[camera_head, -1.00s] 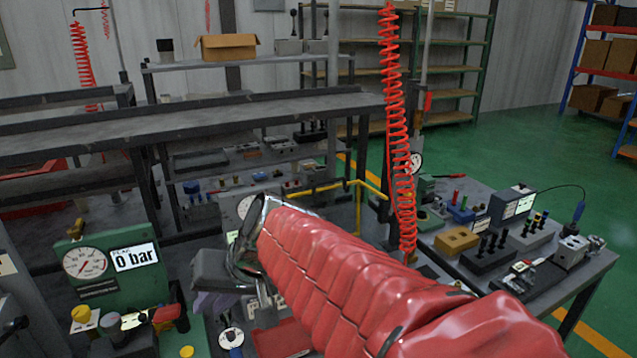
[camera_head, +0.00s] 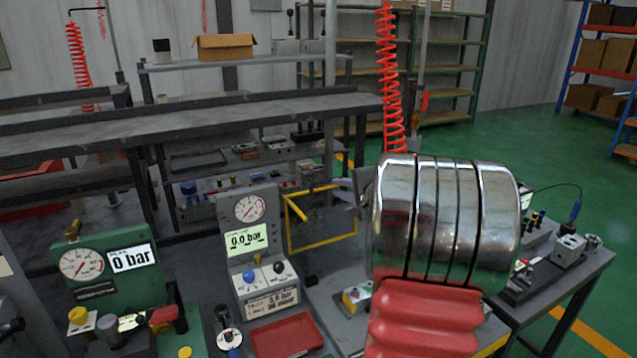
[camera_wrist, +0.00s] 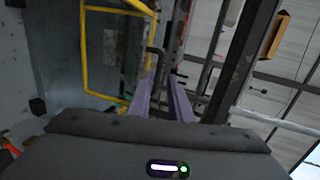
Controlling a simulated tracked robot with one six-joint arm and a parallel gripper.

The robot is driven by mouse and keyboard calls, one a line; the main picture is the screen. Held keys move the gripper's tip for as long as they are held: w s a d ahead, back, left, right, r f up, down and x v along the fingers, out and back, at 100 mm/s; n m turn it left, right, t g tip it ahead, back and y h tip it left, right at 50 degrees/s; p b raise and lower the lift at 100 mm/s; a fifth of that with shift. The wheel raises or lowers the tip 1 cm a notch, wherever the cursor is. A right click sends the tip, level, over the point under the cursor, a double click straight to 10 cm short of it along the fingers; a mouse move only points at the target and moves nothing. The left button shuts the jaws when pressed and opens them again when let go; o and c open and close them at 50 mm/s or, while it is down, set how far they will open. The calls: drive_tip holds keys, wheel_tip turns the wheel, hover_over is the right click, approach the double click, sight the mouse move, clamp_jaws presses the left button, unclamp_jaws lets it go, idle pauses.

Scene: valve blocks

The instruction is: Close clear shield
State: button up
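The clear shield (camera_head: 322,248) is a see-through panel with a yellow frame. In the head view it stands upright just right of the grey gauge block (camera_head: 250,240), which reads 0.0 bar. In the wrist view its yellow frame (camera_wrist: 83,50) is at the upper left, left of my fingers. My gripper (camera_wrist: 164,76) has two purple fingers with a narrow gap and nothing clearly held between them. In the head view a pale purple finger (camera_head: 346,190) shows near the frame's upper right corner. Whether it touches the frame cannot be told. My arm hides the area farther right.
A green gauge block (camera_head: 85,262) reading 0 bar stands at left. A red tray (camera_head: 285,336) lies in front of the grey block. A red coiled hose (camera_head: 391,80) hangs behind my arm. A side table (camera_head: 570,290) with small blocks stands at right.

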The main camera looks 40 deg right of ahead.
sight(329, 182)
drive_tip(key=d, duration=0.1)
drive_tip(key=s+d+m, duration=0.1)
drive_tip(key=d, duration=0.1)
drive_tip(key=shift+f+h, duration=0.2)
drive_tip(key=shift+h, duration=0.2)
drive_tip(key=x, duration=1.3)
drive_tip(key=shift+w+f, duration=0.15)
drive_tip(key=shift+w, duration=0.25)
clamp_jaws()
